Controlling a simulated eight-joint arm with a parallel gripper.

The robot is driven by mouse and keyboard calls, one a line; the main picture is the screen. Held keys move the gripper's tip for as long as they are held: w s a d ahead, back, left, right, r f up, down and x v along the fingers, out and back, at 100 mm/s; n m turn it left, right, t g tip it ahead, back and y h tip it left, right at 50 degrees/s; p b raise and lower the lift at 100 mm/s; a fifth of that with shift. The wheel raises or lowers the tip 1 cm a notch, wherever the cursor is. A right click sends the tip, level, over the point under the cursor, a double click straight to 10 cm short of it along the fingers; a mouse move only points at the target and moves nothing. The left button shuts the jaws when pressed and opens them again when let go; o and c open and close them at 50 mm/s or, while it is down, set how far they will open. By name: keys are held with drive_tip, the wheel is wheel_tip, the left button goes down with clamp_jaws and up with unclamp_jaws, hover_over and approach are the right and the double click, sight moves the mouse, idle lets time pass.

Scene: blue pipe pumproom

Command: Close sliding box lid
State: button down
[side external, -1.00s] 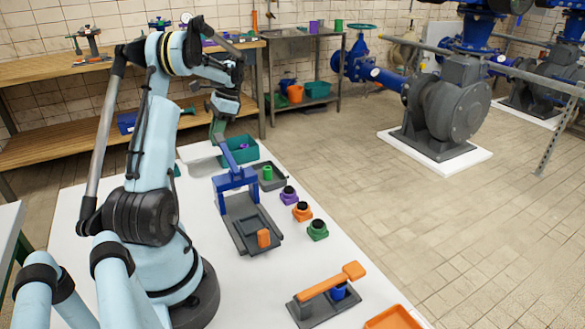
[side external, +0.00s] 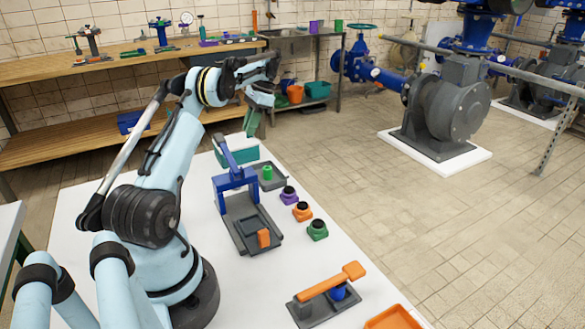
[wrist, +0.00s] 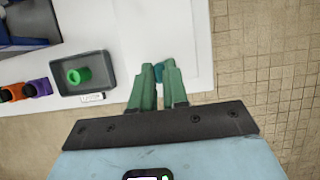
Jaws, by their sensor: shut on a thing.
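The teal box (side external: 242,154) stands at the far end of the white table in the side view, with its front wall showing. A pale lid (side external: 234,143) lies over its top, and the inside is hidden. I cannot tell whether the lid is fully seated. My gripper (side external: 249,133) is over the far right part of the box. In the wrist view my gripper's green fingers (wrist: 160,68) are shut on a small teal handle (wrist: 158,73). The pale lid (wrist: 178,35) is hard to tell from the white table there.
A grey tray (side external: 272,184) with a green ring (side external: 267,172) is close to the box. The blue-framed grey fixture (side external: 236,180) stands in front. Purple (side external: 288,194), orange (side external: 302,211) and green (side external: 317,230) pieces line the right side. The table's edge is near my gripper.

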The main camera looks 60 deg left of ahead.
drive_tip(key=shift+w, duration=0.25)
drive_tip(key=c, duration=1.1)
unclamp_jaws()
drive_tip(key=shift+r, duration=0.55)
drive_tip(key=r, duration=0.2)
drive_tip(key=d+r, duration=0.1)
drive_tip(key=shift+w+r, duration=0.15)
drive_tip(key=shift+r, duration=0.2)
drive_tip(key=w+d+r, duration=0.1)
drive_tip(key=d+r, duration=0.1)
drive_tip(key=d, duration=0.1)
drive_tip(key=w+d+r, duration=0.1)
drive_tip(key=d+r, duration=0.1)
drive_tip(key=d, duration=0.1)
drive_tip(key=w+d+r, duration=0.1)
drive_tip(key=d+r, duration=0.1)
drive_tip(key=d, duration=0.2)
drive_tip(key=shift+w+r, duration=0.15)
drive_tip(key=shift+w, duration=0.25)
